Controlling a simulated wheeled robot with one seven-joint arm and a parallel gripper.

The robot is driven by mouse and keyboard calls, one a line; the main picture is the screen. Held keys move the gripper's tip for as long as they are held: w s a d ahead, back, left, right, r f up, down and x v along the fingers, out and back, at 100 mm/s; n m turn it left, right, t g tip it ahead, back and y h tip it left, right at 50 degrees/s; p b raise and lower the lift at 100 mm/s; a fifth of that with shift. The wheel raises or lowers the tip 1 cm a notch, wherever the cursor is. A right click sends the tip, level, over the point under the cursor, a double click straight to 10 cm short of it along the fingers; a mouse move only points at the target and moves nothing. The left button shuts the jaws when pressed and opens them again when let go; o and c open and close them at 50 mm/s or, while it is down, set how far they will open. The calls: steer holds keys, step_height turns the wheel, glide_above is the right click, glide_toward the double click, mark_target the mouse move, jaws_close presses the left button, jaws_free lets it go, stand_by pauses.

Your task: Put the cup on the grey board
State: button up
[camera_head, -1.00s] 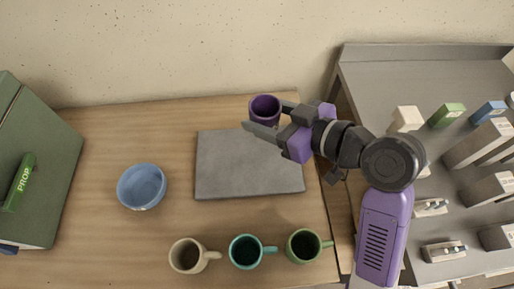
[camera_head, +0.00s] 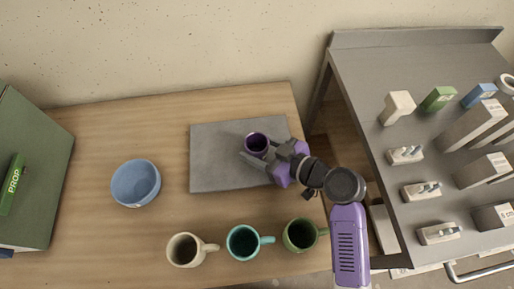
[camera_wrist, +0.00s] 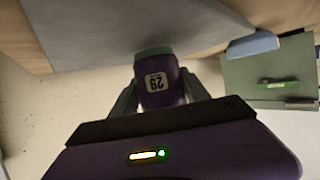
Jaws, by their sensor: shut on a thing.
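A purple cup (camera_head: 257,143) is held between the fingers of my gripper (camera_head: 258,157). In the head view the cup appears over the right part of the grey board (camera_head: 215,160); whether its base touches the board I cannot tell. Three more cups stand in front of the board: a cream one (camera_head: 184,250), a teal one (camera_head: 243,242) and a green one (camera_head: 300,235).
A blue bowl (camera_head: 136,183) stands left of the board. A green box-like object (camera_head: 40,165) stands at the far left. A grey bench (camera_head: 370,70) with several blocks and fittings is on the right, past a gap. The board's left part is clear.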

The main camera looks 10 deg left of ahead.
mark_target(266, 154)
steer(key=shift+f, duration=0.5)
steer(key=shift+f, duration=0.1)
steer(key=shift+f, duration=0.1)
steer(key=o, duration=1.5)
steer(key=shift+o, duration=0.2)
steer(key=shift+r, duration=0.2)
steer(key=v, duration=0.7)
steer(key=shift+s+d+r+b, duration=0.1)
steer(key=shift+d+b, duration=0.15)
steer(key=shift+b, duration=0.15)
